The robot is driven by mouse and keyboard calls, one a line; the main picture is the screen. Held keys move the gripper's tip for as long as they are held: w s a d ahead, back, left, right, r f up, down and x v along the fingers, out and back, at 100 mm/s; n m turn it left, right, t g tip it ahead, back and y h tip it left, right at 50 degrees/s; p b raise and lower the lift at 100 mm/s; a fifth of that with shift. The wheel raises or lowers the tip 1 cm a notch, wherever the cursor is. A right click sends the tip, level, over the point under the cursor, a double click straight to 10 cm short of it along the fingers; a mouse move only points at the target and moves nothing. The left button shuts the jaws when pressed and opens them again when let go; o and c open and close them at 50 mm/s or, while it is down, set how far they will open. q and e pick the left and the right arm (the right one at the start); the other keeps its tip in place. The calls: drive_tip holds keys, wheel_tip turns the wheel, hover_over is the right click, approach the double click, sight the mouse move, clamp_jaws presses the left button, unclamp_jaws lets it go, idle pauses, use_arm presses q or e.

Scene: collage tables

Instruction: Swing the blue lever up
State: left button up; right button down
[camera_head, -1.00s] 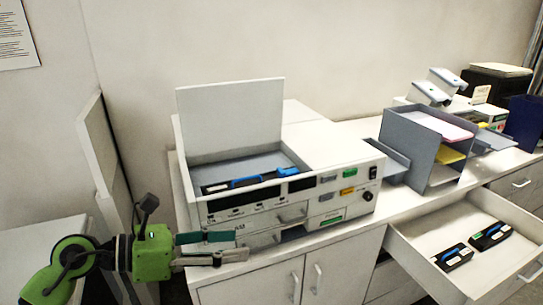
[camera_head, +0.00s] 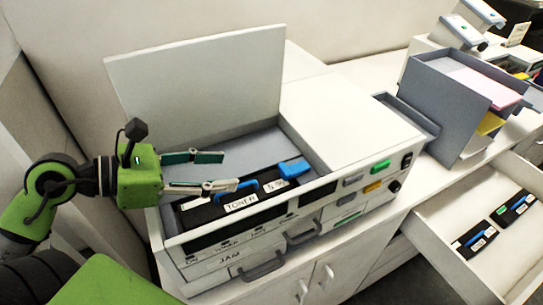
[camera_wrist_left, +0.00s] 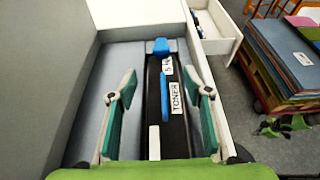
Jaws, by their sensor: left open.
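The blue lever (camera_head: 293,168) sits at the right end of the black toner cartridge (camera_head: 262,193) in the printer's open bay. In the left wrist view the lever (camera_wrist_left: 161,46) is at the far end of the cartridge (camera_wrist_left: 176,130), lying low. A blue handle (camera_wrist_left: 164,98) runs along the cartridge top. My left gripper (camera_head: 230,170) is open and empty over the left part of the bay, left of the lever and apart from it. In the left wrist view its fingers (camera_wrist_left: 162,70) straddle the cartridge's line. My right gripper is not in view.
The printer's raised lid (camera_head: 200,85) stands behind the bay. The front wall (camera_head: 265,222) borders it. A grey paper sorter (camera_head: 450,100) stands right on the counter. An open drawer (camera_head: 440,215) holds two black cartridges with blue handles.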

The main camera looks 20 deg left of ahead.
use_arm(q)
drive_tip(key=shift+w+d+f+b, duration=0.2)
drive_tip(key=shift+w+d+f, duration=0.2)
drive_tip(key=shift+d, duration=0.15)
drive_tip(key=shift+w+d+f+b, duration=0.2)
drive_tip(key=shift+w+d+f, duration=0.15)
drive_tip(key=shift+d, duration=0.2)
drive_tip(key=b, duration=0.3)
approach(284, 169)
drive_tip(key=shift+x, duration=1.2)
drive_tip(key=shift+w+d+p, duration=0.15)
drive_tip(key=shift+w+p, duration=0.1)
drive_tip(key=shift+p, duration=0.25)
drive_tip(key=shift+p+x, duration=0.4)
drive_tip(key=shift+x, duration=0.8)
drive_tip(key=shift+p+x, duration=0.3)
drive_tip(key=shift+x, duration=0.75)
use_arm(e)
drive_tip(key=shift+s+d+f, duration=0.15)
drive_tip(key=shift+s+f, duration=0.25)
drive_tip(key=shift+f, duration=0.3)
use_arm(q)
drive_tip(key=shift+f, duration=0.15)
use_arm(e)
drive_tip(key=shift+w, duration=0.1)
use_arm(q)
drive_tip(key=c, duration=1.1)
